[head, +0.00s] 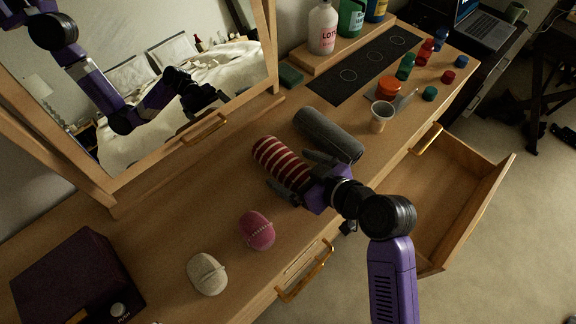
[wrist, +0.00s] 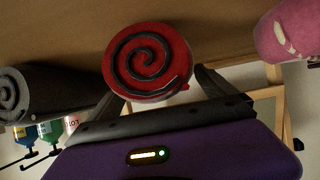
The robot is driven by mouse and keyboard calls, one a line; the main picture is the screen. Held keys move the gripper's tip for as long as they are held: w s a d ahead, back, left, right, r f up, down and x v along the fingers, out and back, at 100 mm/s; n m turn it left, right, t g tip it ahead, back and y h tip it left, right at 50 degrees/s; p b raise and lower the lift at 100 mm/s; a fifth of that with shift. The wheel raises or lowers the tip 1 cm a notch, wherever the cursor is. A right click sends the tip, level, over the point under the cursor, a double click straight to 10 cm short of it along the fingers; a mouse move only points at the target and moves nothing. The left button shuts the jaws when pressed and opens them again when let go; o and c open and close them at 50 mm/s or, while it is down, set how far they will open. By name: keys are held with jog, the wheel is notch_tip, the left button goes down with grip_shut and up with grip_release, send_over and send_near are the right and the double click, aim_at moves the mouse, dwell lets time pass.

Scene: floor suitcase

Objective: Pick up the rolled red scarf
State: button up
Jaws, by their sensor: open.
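The rolled red scarf (head: 279,163) lies on the wooden dresser top, red with pale stripes in the head view. In the wrist view its round end (wrist: 148,62) faces the camera and shows a dark spiral. My gripper (head: 298,173) is open at the near end of the scarf, with one finger on each side of it. In the wrist view the fingers (wrist: 157,88) flank the roll. I cannot tell whether they touch it.
A grey roll (head: 329,134) lies close beside the scarf, to its right. Pink (head: 257,230) and cream (head: 207,274) rounded bundles lie nearer the front left. A cup (head: 381,116) stands beyond the grey roll. A mirror (head: 135,85) stands behind, and a drawer (head: 440,200) is open at the right.

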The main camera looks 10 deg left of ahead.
jog(key=c, duration=1.6)
